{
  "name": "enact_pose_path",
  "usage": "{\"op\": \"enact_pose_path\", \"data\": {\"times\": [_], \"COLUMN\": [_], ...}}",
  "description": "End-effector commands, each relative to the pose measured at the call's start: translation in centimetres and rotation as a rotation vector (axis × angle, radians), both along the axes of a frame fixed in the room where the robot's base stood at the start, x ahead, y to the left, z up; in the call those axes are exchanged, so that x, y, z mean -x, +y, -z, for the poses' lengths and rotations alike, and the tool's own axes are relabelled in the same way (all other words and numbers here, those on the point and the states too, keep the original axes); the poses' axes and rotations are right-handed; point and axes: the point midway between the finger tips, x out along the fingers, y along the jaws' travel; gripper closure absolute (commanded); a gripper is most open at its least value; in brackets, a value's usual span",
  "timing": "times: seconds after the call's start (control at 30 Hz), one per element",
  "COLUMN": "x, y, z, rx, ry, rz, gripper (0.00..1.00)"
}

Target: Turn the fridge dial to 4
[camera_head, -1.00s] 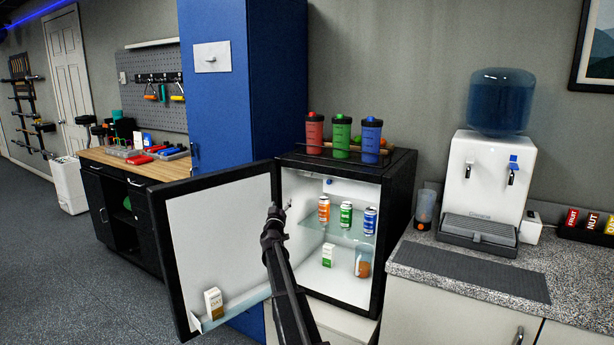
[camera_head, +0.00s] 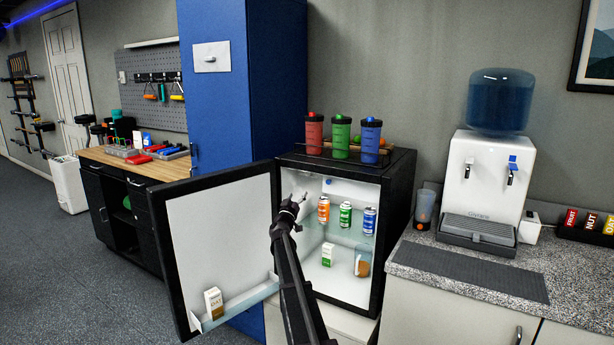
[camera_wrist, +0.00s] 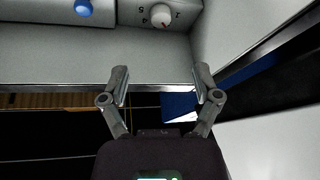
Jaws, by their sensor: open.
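The fridge (camera_head: 398,205) stands with its door (camera_head: 222,235) swung wide open to the left. In the wrist view the fridge dial (camera_wrist: 161,15) is a small round white knob with a red mark, at the top edge on a pale panel. Numbers are printed around it; the mark's exact setting is too small to read. My gripper (camera_head: 301,197) is at the left of the fridge opening, in front of the upper interior. In the wrist view my gripper (camera_wrist: 161,76) has its fingers apart, empty, with the dial beyond them, not touched. In the head view I cannot make out the dial.
A blue round knob (camera_wrist: 83,8) sits left of the dial. Orange (camera_head: 323,209), green (camera_head: 346,214) and blue (camera_head: 369,220) cans stand on the fridge shelf, right of my gripper. Shaker bottles (camera_head: 341,137) stand on top. A carton (camera_head: 213,303) rests in the door bin.

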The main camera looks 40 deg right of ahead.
Motion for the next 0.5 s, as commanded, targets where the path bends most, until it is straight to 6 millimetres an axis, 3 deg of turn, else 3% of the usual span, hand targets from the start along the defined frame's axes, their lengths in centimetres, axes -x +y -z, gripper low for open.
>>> {"op": "enact_pose_path", "data": {"times": [0.5], "x": [-4.1], "y": [-5.7], "z": [-2.9], "rx": [0.0], "ry": [0.0], "rz": [0.0], "gripper": [0.19]}}
